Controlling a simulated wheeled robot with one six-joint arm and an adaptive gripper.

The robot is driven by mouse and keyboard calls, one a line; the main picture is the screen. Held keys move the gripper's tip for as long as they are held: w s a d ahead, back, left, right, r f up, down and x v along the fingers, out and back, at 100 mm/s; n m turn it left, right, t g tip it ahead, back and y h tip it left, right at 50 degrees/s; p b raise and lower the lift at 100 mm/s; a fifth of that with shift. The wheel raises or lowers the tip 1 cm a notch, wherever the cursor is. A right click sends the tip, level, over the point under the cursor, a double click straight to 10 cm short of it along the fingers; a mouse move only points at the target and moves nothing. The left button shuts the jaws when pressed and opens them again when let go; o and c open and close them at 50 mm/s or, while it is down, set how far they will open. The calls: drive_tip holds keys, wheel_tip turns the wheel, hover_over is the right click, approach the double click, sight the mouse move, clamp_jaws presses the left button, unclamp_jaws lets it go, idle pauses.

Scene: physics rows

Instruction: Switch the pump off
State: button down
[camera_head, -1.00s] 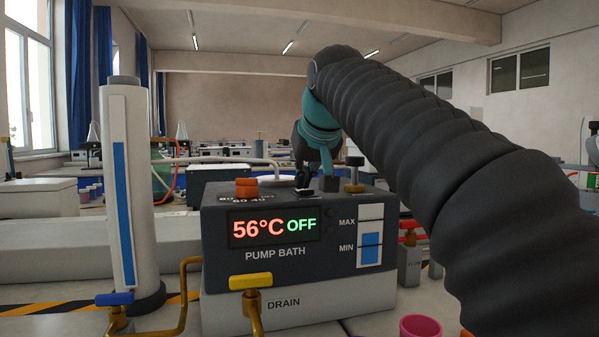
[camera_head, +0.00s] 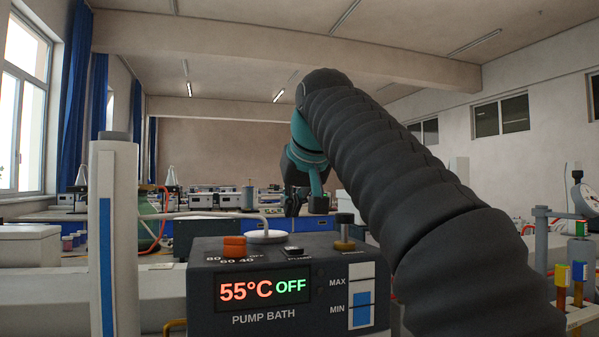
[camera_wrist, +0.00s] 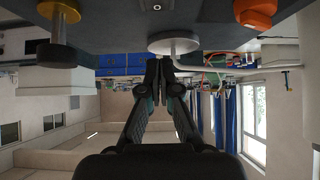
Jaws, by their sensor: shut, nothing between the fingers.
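The pump bath (camera_head: 203,300) is a dark box whose display (camera_head: 262,291) reads 55°C in red and OFF in green. A small black pump switch (camera_head: 293,251) sits on its top near a PUMP label; its tilt is too small to tell. My gripper (camera_head: 293,212) is above and behind the switch, apart from the bath's top. In the wrist view, which looks upside down, my gripper (camera_wrist: 160,65) is shut and empty, with its tips close to the white round cap (camera_wrist: 173,44) in the picture.
An orange knob (camera_head: 235,246) and the white cap (camera_head: 268,237) with its hose stand on the bath's top left of the switch. A brass-based black knob (camera_head: 344,232) stands to the right. A white column (camera_head: 122,240) is at the left.

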drive_tip(key=v, duration=0.7)
drive_tip(key=shift+r, duration=0.6)
